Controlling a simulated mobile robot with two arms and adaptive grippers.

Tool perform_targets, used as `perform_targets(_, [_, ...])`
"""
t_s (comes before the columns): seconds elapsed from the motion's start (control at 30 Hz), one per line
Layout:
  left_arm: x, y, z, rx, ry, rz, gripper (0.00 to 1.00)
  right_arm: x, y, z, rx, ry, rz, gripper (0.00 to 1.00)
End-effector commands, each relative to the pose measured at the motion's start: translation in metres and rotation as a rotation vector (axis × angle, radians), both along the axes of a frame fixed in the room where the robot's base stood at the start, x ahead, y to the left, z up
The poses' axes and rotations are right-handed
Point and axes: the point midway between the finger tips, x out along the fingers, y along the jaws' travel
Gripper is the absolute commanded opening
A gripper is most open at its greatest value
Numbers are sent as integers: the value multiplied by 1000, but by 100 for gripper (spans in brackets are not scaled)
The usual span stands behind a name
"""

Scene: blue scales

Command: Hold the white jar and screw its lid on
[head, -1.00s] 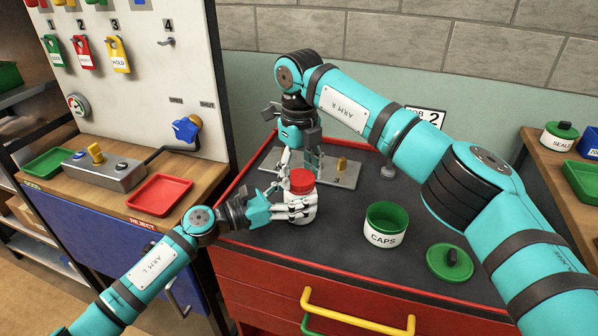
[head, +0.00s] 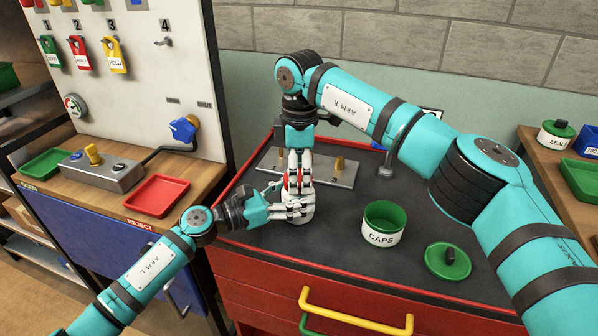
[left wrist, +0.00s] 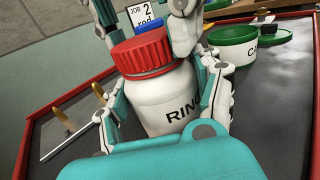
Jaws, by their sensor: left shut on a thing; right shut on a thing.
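The white jar (left wrist: 165,98) stands upright on the dark mat, with part of its label showing in the left wrist view. Its red ribbed lid (left wrist: 140,51) sits on top. My left gripper (head: 292,209) is shut around the jar's body from the left; its fingers also flank the jar in the left wrist view. My right gripper (head: 299,182) points down from above, its fingers shut on the lid's sides. In the head view the fingers hide most of the jar and lid. I cannot tell how tightly the lid is seated.
A green-lined CAPS tub (head: 383,224) stands to the right, its green lid (head: 447,262) lying beside it. A grey plate with brass pegs (head: 337,172) lies behind the jar. A red tray (head: 157,195) is on the left bench. The mat between jar and tub is clear.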

Motion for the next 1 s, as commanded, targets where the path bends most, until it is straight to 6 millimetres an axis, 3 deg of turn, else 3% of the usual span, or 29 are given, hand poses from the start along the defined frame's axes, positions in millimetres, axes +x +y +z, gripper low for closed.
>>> perform_targets(0.1, [-1, 0, -1, 2, 1, -2, 0, 0, 0, 1, 0, -2, -189, 39])
perform_targets(0.27, [-1, 0, -2, 3, 1, -2, 0, 0, 0, 1, 0, -2, -188, 39])
perform_targets(0.3, [-1, 0, -2, 3, 1, -2, 0, 0, 0, 1, 0, -2, -187, 61])
perform_targets(0.47, [-1, -1, -2, 2, 2, -2, 0, 0, 0, 1, 0, -2, -186, 82])
perform_targets(0.77, [-1, 0, -2, 1, 2, -2, 0, 0, 0, 1, 0, -1, -184, 83])
perform_targets(1.0, [-1, 0, -1, 1, 2, -2, 0, 0, 1, 32, 2, -4, -184, 83])
